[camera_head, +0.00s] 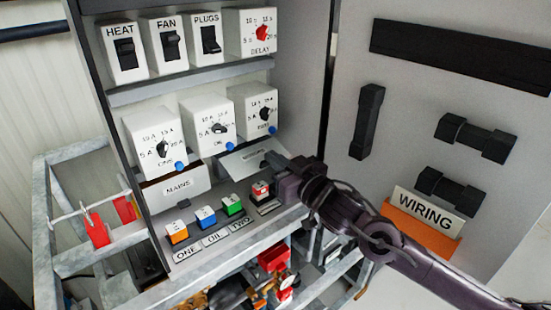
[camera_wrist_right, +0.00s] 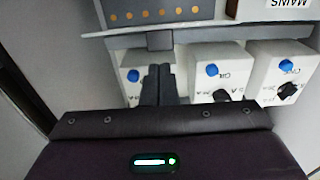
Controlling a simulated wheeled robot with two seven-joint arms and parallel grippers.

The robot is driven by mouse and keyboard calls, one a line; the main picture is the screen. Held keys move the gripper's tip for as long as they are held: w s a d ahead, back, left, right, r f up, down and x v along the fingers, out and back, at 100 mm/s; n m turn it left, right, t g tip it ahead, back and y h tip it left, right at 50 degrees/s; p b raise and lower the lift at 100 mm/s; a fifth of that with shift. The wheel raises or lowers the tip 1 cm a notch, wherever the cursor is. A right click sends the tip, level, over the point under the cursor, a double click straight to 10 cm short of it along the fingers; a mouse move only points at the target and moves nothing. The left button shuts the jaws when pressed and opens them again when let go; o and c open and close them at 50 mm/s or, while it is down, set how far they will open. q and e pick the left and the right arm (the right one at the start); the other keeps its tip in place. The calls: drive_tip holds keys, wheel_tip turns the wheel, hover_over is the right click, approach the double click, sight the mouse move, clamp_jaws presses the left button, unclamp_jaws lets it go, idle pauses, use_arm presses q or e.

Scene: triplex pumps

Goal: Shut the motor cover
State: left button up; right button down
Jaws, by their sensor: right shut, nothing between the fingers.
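The motor cover (camera_head: 243,161) is a pale flap with a label too small to read surely. It stands tilted outward, open, to the right of the shut-looking MAINS cover (camera_head: 178,186). In the right wrist view, a row of orange terminals (camera_wrist_right: 160,14) shows in the opening, with the cover's pale edge (camera_wrist_right: 205,28) and a grey tab (camera_wrist_right: 160,40) below it. My right gripper (camera_head: 279,161) is shut and empty at the cover's right end. Its fingertips (camera_wrist_right: 158,72) are close to the tab; whether they touch, I cannot tell. My left gripper is out of view.
Dial boxes (camera_head: 207,126) with blue knobs sit just above the cover. Coloured push buttons (camera_head: 232,205) line the ledge below. The open cabinet door (camera_head: 400,90), with black handles and an orange WIRING holder (camera_head: 415,228), stands at right. Metal framing and pumps lie underneath.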

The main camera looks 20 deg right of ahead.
sight(267, 166)
drive_tip(key=shift+f, duration=0.3)
drive_tip(key=shift+f, duration=0.1)
wheel_tip(267, 166, down, 4)
drive_tip(key=t+y+b, duration=0.1)
drive_tip(key=t+b, duration=0.2)
drive_tip(key=b, duration=0.6)
drive_tip(key=shift+w, duration=0.1)
drive_tip(key=shift+w+a+f+b, duration=0.15)
drive_tip(key=shift+w+f+b, duration=0.15)
drive_tip(key=shift+f+b, duration=0.4)
drive_tip(key=shift+f, duration=0.1)
